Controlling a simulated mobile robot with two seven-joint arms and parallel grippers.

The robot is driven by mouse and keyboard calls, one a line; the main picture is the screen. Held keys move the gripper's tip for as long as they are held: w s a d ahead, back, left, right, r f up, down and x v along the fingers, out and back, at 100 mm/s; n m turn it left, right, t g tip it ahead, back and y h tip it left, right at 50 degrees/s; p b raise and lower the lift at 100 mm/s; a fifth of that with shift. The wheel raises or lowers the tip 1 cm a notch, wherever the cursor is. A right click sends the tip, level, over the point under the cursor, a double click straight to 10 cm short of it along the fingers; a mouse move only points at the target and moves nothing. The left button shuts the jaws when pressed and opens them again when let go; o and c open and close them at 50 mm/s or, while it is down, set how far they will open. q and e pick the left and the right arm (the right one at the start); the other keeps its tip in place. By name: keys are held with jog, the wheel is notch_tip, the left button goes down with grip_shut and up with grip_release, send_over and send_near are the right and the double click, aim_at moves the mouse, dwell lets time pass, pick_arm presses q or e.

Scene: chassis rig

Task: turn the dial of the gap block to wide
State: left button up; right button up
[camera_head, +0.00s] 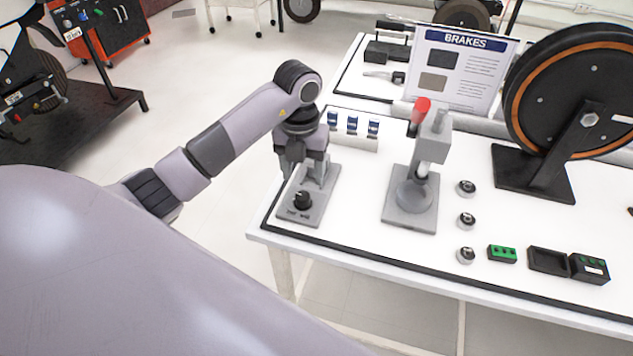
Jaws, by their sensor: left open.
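The gap block (318,204) is a grey plate at the left front corner of the white table (450,240). Its black dial (302,199) stands up near the front end, above small dark lettering that is too small to read for certain. My left gripper (292,172) points down over the back part of the block, just behind the dial. It is open with nothing visible between its fingers, and it hides part of the block's rear. The dial appears clear of the fingers. My right gripper is not in view.
A grey press (432,150) with a red-knobbed lever stands right of the block. A rack with blue items (353,132) sits behind. Several small round metal parts (466,220), a green block (502,254) and an open black case (548,261) lie to the right. A big wheel (545,90) stands at back right.

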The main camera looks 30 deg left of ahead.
aim_at(303, 195)
pick_arm(q)
jog(key=shift+a+f, duration=0.15)
jog(key=shift+f, duration=0.1)
notch_tip(303, 195, down, 6)
jog(key=shift+s+f, duration=0.1)
jog(key=shift+f, duration=0.15)
jog(key=c, duration=1)
